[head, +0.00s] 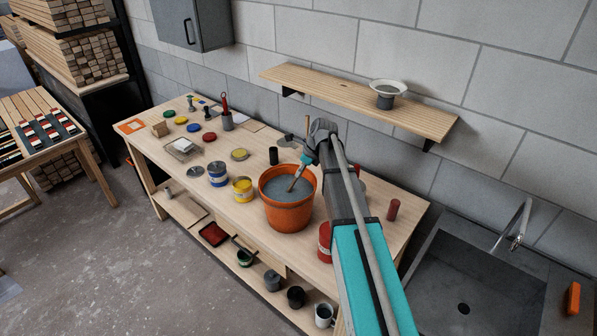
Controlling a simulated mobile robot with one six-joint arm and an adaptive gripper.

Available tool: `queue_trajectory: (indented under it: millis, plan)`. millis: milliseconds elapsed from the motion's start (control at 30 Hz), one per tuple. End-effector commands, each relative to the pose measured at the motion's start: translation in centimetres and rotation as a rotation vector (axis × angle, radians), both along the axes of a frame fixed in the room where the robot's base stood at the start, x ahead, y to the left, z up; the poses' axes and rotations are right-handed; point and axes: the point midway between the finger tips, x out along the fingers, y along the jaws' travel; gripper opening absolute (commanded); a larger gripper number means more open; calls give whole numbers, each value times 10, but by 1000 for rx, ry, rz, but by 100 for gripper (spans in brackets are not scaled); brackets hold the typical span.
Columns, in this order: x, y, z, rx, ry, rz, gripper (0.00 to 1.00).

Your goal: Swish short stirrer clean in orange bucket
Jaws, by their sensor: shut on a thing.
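The orange bucket (285,217) stands upright on the wooden workbench, filled with grey liquid (284,191). My gripper (305,160) is above and slightly right of the bucket's far rim, shut on the short stirrer (297,178). The stirrer tilts down and to the left, with its lower end at the liquid inside the bucket. How deep the tip sits is too small to tell. My arm comes in from the lower right and hides part of the bench behind it.
A yellow tin (242,191) and a blue tin (218,175) stand left of the bucket. A red tin (325,241) stands to its right, partly behind my arm. A wall shelf (345,95) holds a funnel-like item (387,94). A sink (470,285) is at right.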

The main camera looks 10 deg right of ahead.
Motion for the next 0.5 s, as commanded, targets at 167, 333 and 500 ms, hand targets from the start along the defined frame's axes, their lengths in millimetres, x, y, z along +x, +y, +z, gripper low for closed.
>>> queue_trajectory:
  millis: [167,333,500]
  plan:
    - [0,0,0,0,0,0,1]
    - [0,-1,2,0,0,0,1]
    - [-1,-3,10,0,0,0,1]
